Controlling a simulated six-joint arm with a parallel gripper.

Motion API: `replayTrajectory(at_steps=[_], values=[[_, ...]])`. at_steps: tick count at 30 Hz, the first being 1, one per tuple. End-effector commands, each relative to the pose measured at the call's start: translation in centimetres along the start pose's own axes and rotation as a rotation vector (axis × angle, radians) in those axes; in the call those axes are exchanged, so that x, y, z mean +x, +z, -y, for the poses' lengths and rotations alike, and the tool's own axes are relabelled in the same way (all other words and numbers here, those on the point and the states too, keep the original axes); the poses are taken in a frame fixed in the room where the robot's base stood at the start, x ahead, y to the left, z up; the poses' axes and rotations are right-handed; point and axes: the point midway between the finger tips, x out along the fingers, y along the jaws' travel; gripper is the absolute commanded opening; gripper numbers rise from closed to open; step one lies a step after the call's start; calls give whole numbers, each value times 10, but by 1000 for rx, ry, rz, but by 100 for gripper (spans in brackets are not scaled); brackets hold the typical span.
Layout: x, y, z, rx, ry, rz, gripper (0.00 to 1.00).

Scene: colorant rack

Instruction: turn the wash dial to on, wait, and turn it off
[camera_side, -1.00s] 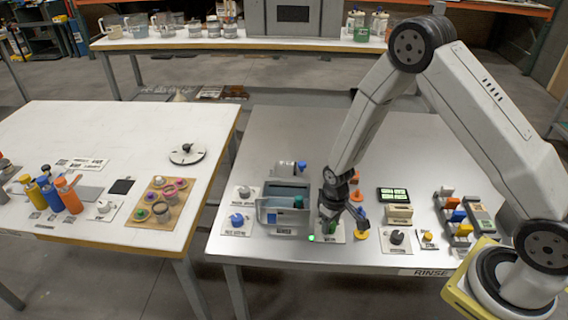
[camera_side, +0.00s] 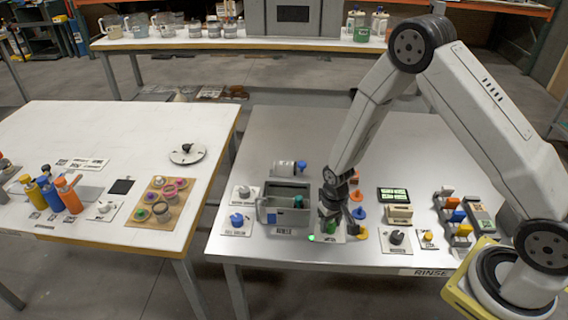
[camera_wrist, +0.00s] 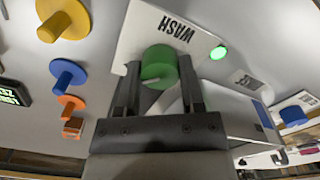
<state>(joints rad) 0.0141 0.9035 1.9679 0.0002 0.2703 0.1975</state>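The wash dial is a green round knob (camera_wrist: 160,66) on a white plate marked WASH (camera_wrist: 150,28). It shows in the side view as a bit of green (camera_side: 331,226), mostly hidden by my gripper. A green light (camera_wrist: 218,52) glows on the plate, also in the side view (camera_side: 313,238). My gripper (camera_wrist: 160,75) points down over the dial, with one finger on each side of it. The fingers look closed against the knob. A pale mark shows on the knob's near edge.
A grey open basin (camera_side: 272,213) stands left of the dial. Blue (camera_wrist: 68,74) and orange (camera_wrist: 70,104) knobs stand close by on the other side. A black knob (camera_side: 396,237), a display (camera_side: 392,194) and a rack (camera_side: 458,216) are farther right.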

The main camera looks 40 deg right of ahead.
Motion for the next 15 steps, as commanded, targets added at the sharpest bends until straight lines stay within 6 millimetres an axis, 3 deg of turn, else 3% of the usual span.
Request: replayTrajectory(at_steps=[1, 3, 15], values=[[-1, -1, 0, 1, -1, -3, 65], [-1, -1, 0, 1, -1, -3, 84], [-2, 0, 0, -1, 0, -1, 84]])
